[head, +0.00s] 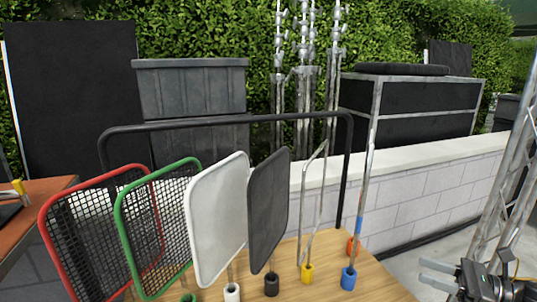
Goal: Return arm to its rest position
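My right gripper (438,274) is at the lower right of the head view. Its two grey fingers point left and stand apart, with nothing seen between them. Its dark wrist is cut off by the bottom right edge. It is to the right of the wooden cart top (375,284) and appears clear of it. My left gripper is not in view.
On the cart stand red (72,240), green (129,245), white (218,225) and black (268,215) framed flags, before a black rail (230,122). A blue-based rod (348,278) is nearest my gripper. A metal truss (505,190) rises at right.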

